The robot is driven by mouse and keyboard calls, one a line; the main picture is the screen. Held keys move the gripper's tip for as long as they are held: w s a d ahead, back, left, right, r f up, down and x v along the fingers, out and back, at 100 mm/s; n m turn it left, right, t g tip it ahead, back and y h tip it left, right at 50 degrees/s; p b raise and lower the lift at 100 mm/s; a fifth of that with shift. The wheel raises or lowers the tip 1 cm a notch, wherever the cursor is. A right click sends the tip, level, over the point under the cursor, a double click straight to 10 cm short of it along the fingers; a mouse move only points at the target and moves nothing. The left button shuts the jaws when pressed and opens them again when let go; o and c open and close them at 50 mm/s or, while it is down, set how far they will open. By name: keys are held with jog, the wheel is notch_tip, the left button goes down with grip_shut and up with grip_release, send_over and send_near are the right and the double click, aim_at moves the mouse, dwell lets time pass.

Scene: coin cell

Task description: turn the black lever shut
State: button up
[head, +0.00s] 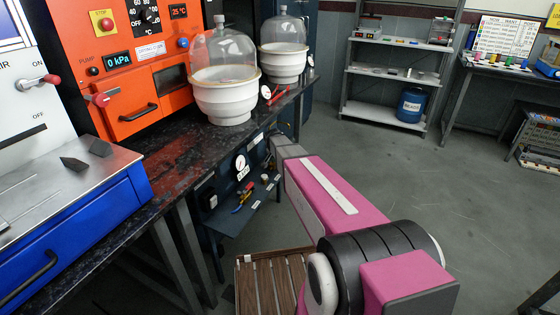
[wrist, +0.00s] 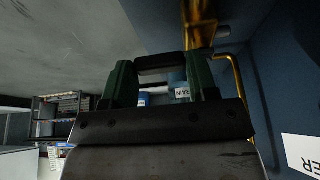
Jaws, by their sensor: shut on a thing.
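My gripper (wrist: 160,72) shows in the wrist view with two dark green fingers. A black bar, which looks like the black lever (wrist: 160,62), lies crosswise between the fingertips, and the fingers are closed on it. A yellow pipe (wrist: 236,85) runs behind and to the right of the fingers. In the head view my pink arm reaches to the dark blue cabinet front under the bench. The fingers and the lever are hidden there.
The dark bench (head: 180,160) overhangs beside my arm. It carries an orange oven (head: 150,75) and two glass-domed white vessels, the nearer one (head: 225,95) close to the edge. A low shelf with tools (head: 245,200) and a slatted wooden stool (head: 270,280) stand near my arm. Floor at right is open.

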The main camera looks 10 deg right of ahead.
jog(key=shift+s, duration=0.1)
jog(key=o, duration=0.9)
jog(key=shift+s+a+r, duration=0.15)
jog(key=shift+s+r, duration=0.05)
jog(key=shift+r, duration=0.35)
jog(key=s+a, duration=0.2)
jog(key=s, duration=0.1)
jog(key=s+a+r, duration=0.1)
jog(key=s+a, duration=0.4)
jog(key=s, duration=0.2)
jog(key=shift+a+r, duration=0.35)
jog(key=shift+s, duration=0.15)
jog(key=s+d+n+g+y, duration=0.1)
jog(key=s+d+n, duration=0.1)
jog(key=s, duration=0.4)
jog(key=s+d+r+n+g+y, duration=0.1)
jog(key=s+d+n, duration=0.2)
jog(key=s, duration=0.4)
jog(key=s+d+n+g, duration=0.1)
jog(key=s+d+n, duration=0.1)
jog(key=s, duration=0.5)
jog(key=shift+d+r+g+y, duration=0.15)
jog(key=shift+d+g+y, duration=0.15)
jog(key=shift+d+y, duration=0.15)
